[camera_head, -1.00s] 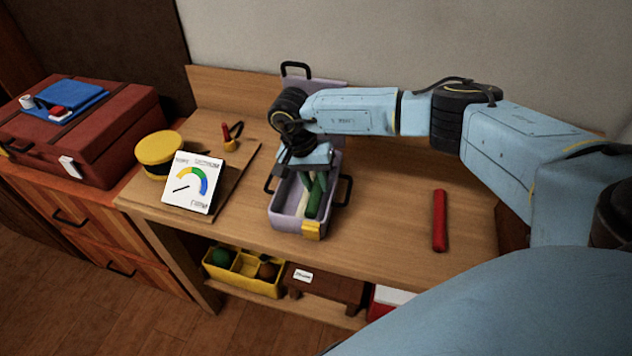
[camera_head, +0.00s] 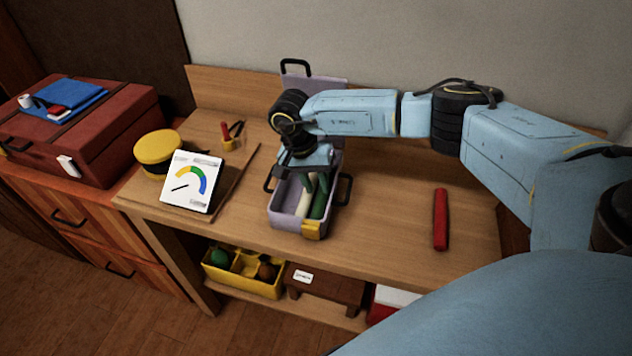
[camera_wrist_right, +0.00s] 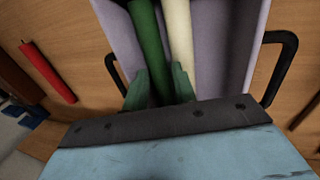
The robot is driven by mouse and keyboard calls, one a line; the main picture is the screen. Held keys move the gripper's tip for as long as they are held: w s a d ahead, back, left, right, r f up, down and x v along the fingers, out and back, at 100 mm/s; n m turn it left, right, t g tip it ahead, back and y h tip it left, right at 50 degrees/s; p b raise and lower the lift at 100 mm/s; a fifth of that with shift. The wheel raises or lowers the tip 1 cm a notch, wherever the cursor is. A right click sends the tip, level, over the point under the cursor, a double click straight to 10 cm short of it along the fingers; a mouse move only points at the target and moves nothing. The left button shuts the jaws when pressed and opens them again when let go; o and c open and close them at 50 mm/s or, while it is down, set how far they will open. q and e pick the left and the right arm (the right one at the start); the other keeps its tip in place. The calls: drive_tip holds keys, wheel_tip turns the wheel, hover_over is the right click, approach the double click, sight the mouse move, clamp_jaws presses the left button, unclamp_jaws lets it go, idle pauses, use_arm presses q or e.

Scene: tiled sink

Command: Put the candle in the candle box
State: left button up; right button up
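The candle box (camera_head: 283,211) is an open lilac box with black side handles and a yellow front latch, near the middle of the bench. A green candle (camera_head: 321,203) and a cream candle (camera_head: 303,204) lie lengthwise in it; they also show in the right wrist view, green (camera_wrist_right: 146,40) and cream (camera_wrist_right: 180,35). A red candle (camera_head: 440,219) lies on the bench to the right, also visible in the wrist view (camera_wrist_right: 47,71). My left gripper is out of view.
A yellow bin (camera_head: 243,281) and a brown stand (camera_head: 325,287) are on the lower shelf. The bench around the red candle is clear.

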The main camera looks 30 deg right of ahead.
drive_tip(key=shift+s+r+p, duration=0.1)
drive_tip(key=shift+r+p, duration=0.25)
drive_tip(key=shift+p, duration=0.25)
drive_tip(key=b+v, duration=0.1)
drive_tip(key=v, duration=1.1)
drive_tip(key=shift+r, duration=0.1)
